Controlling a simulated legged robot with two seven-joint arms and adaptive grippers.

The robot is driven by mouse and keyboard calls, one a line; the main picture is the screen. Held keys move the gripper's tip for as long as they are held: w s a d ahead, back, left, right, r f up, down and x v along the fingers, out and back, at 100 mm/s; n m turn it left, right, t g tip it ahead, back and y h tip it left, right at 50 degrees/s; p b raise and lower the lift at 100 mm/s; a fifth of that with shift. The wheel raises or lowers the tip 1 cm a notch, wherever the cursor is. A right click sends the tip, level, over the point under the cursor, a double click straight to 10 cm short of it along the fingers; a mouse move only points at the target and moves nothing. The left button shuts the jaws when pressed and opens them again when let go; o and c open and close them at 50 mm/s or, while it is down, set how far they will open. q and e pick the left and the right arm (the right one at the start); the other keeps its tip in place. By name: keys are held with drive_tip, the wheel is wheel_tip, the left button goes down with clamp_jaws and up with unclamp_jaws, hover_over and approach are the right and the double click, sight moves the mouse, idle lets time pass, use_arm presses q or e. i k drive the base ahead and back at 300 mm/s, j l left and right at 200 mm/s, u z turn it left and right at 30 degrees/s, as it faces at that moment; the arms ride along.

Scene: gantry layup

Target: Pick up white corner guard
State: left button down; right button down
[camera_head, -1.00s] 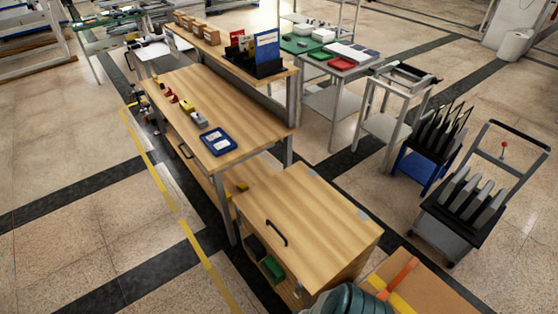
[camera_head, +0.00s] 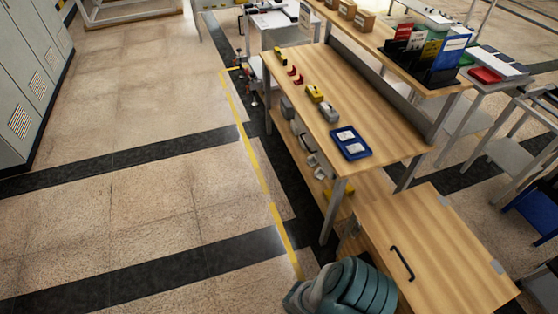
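A pale grey-white block (camera_head: 328,112) lies on the wooden workbench top, between a yellow piece (camera_head: 314,93) and a blue tray (camera_head: 351,144). It may be the white corner guard, but it is too small to tell. The tray holds small white flat pieces. Red pieces (camera_head: 295,76) and another yellow piece (camera_head: 278,57) lie farther back along the same bench. Grey-white pieces (camera_head: 307,142) show at the bench's left side, below the top. Neither gripper is in view; only a teal-grey arm part of mine shows at the bottom edge.
A wooden cabinet (camera_head: 435,250) with a black handle stands at the near end of the workbench (camera_head: 345,75). A raised shelf holds a black rack (camera_head: 432,68) of folders. Yellow floor tape (camera_head: 262,178) runs along the bench's left side. Open tiled floor lies left of it, before grey lockers (camera_head: 30,75).

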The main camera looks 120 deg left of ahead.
sight(312, 160)
drive_tip(key=u, duration=3.55)
drive_tip(key=z, duration=0.6)
drive_tip(key=i+j+z, duration=0.15)
drive_tip(key=j+z, duration=0.3)
drive_tip(key=i+j+z, duration=0.1)
drive_tip(key=j+z, duration=0.25)
drive_tip(key=z, duration=0.15)
drive_tip(key=j+z, duration=0.95)
drive_tip(key=l, duration=0.1)
